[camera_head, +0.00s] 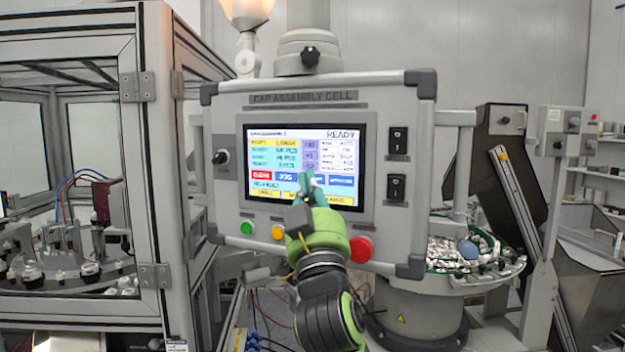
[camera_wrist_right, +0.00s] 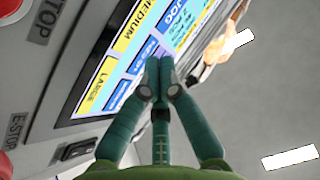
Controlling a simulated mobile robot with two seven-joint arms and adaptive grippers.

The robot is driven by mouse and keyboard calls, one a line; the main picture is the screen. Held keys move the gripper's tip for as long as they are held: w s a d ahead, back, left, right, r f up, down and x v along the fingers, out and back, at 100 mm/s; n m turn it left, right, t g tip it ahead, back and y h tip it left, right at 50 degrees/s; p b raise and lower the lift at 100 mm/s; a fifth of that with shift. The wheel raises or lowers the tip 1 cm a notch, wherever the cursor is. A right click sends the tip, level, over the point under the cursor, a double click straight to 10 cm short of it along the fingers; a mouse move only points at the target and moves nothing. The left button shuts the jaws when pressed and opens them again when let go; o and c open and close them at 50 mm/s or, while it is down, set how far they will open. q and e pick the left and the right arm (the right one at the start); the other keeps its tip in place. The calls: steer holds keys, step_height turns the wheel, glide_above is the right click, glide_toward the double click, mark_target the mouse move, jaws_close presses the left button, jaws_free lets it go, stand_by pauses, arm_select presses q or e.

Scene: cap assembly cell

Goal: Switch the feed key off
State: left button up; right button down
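The control panel (camera_head: 310,222) carries a lit touch screen (camera_head: 275,165) reading READY. The labels by these are too small to read, so I cannot tell which is the feed key. My right gripper (camera_head: 308,182) is in front of the screen's lower part; its green fingers meet at the tips, empty, in the right wrist view (camera_wrist_right: 160,75). My left gripper is out of view.
Green (camera_head: 247,227), yellow (camera_head: 277,232) and red (camera_head: 361,250) buttons line the panel's bottom. A glazed machine enclosure (camera_head: 150,190) stands left. A feeder bowl (camera_head: 470,290) full of small parts is right. A grey box (camera_head: 568,130) with a red button and knobs stands farther right.

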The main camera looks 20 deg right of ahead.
steer(key=shift+s+a, duration=0.3)
steer(key=shift+a, duration=0.05)
steer(key=shift+s+a, duration=1.7)
steer(key=shift+s, duration=0.15)
